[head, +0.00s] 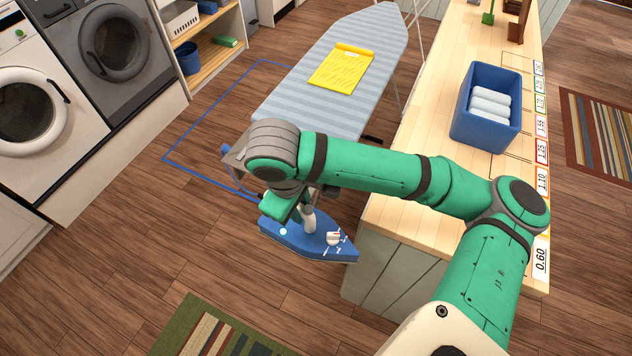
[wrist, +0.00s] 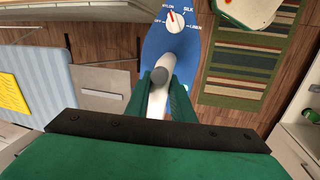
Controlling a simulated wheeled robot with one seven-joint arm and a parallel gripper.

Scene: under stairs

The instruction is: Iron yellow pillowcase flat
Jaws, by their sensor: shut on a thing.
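The yellow pillowcase (head: 342,69) lies on the grey-blue striped ironing board (head: 300,88), with crease lines across it and a thicker strip at its far edge. Part of it shows at the left edge of the wrist view (wrist: 12,98). My gripper (head: 292,208) is shut on the white handle of a blue iron (head: 318,242). In the wrist view the fingers (wrist: 163,97) clasp the handle from both sides, and the iron's dial (wrist: 176,19) shows its red pointer near NYLON. The iron is off the near end of the board, left of the counter. My arm hides that board end.
A wooden counter (head: 400,160) runs along the right, holding a blue bin (head: 487,105) with rolled white towels. Washing machines (head: 40,95) and shelves stand left. A blue outline (head: 205,118) marks floor beside the board. A striped rug (head: 215,330) lies in front.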

